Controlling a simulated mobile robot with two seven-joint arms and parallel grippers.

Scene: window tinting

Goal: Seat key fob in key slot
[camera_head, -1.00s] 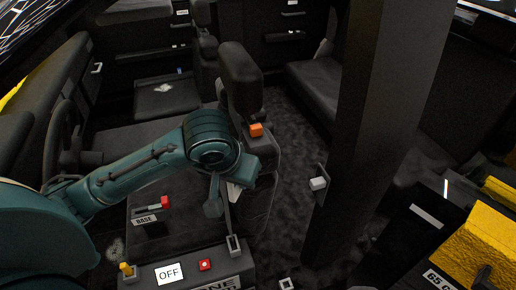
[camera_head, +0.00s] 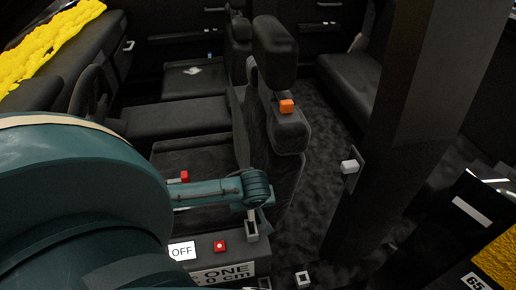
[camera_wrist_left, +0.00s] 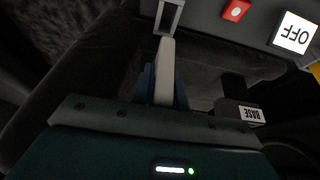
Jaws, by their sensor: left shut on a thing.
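The key fob is a pale, flat strip (camera_wrist_left: 166,68) in the left wrist view, held between the blue fingers of my left gripper (camera_wrist_left: 165,88). The key slot is a small grey upright frame on the console (camera_wrist_left: 170,14). The fob's far end lies right at the slot's near edge in that view; I cannot tell whether it is inside. In the head view the slot (camera_head: 252,231) stands directly below my left wrist, and the fob's pale end (camera_head: 251,214) shows just above it. My left fingers are mostly hidden there. My right gripper is not in view.
The console carries an OFF sign (camera_head: 181,251) and a red button (camera_head: 219,246). A red-tipped lever (camera_head: 184,176) is behind my forearm. A seat with an orange block (camera_head: 286,106) stands behind the slot. A dark pillar (camera_head: 399,110) rises at right.

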